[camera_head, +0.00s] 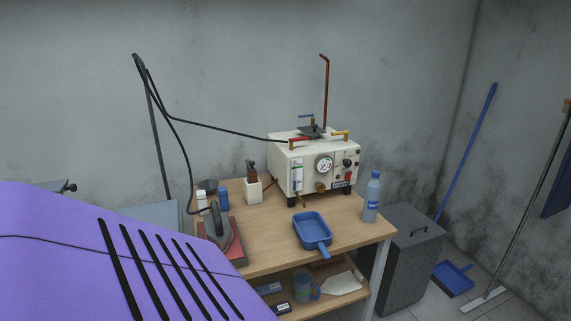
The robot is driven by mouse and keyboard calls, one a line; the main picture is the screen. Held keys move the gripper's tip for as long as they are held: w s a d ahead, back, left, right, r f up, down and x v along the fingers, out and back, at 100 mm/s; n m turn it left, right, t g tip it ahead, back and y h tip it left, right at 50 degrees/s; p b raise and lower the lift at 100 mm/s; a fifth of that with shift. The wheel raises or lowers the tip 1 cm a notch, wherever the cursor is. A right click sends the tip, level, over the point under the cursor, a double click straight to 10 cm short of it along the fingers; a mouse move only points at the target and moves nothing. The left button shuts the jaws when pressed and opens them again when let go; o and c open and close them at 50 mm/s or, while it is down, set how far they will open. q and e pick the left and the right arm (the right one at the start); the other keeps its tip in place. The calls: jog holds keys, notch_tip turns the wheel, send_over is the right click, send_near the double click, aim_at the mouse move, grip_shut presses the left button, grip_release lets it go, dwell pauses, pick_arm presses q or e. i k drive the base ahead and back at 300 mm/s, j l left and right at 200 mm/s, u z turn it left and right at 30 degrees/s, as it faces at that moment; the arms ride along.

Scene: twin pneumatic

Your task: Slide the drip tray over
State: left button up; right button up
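A blue tray with a handle (312,231), likely the drip tray, lies on the wooden table (270,254) near its front edge. Its handle points toward the front and slightly right. It sits in front of a white boiler machine (311,162) with a gauge, hoses and a small tap at its lower front. The tray is apart from the machine, forward of the tap. Neither of my grippers is in the head view.
A water bottle (371,197) stands right of the tray. An iron (216,224) rests on a reddish pad at the left, near small bottles. A purple ironing surface (110,262) fills the lower left. A grey bin (405,262) stands right of the table.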

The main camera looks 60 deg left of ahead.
aim_at(313, 233)
jog(key=u, duration=1.6)
